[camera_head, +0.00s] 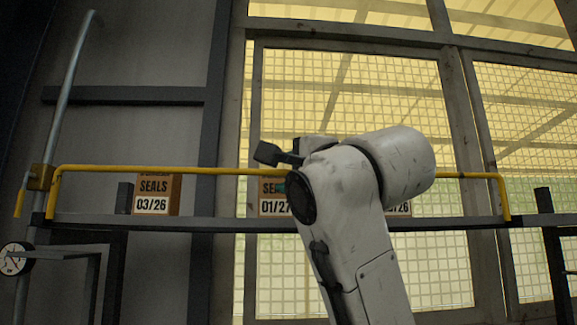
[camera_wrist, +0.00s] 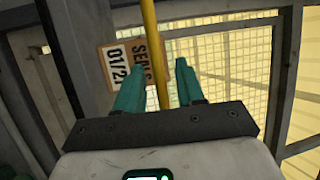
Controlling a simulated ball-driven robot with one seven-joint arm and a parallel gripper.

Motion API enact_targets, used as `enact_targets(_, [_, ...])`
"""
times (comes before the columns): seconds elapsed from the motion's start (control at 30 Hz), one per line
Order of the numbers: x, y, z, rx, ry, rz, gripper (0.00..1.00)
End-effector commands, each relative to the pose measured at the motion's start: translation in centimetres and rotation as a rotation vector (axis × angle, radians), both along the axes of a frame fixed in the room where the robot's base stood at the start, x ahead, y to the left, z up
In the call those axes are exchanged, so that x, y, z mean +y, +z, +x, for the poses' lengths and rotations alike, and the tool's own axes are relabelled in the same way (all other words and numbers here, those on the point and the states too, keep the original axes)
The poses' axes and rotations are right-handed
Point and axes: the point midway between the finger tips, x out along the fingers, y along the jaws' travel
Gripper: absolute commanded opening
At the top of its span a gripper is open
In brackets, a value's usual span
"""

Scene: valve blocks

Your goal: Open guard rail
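The guard rail is a yellow bar (camera_head: 200,170) across the front of a dark shelf in the head view. It bends down at both ends, at the left beside a brown block on a pole and at the right onto the shelf. In the wrist view the yellow bar (camera_wrist: 150,40) runs between the two teal fingers of my gripper (camera_wrist: 157,80). The fingers are apart, with a gap visible on each side of the bar. In the head view my arm covers the middle of the rail and most of my gripper.
Brown boxes labelled SEALS stand behind the rail, one at the left (camera_head: 153,194) and others partly behind my arm. One box (camera_wrist: 124,65) shows beside the bar in the wrist view. The dark shelf (camera_head: 180,224) runs below. A gauge (camera_head: 16,259) is at the lower left.

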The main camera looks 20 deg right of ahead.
Motion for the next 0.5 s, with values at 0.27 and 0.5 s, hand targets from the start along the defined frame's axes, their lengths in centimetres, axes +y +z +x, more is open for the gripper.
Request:
enact_targets(0.27, [0.01, -0.02, 0.19, 0.000, 0.000, 0.000, 0.38])
enact_targets(0.5, [0.02, 0.00, 0.16, 0.000, 0.000, -0.001, 0.17])
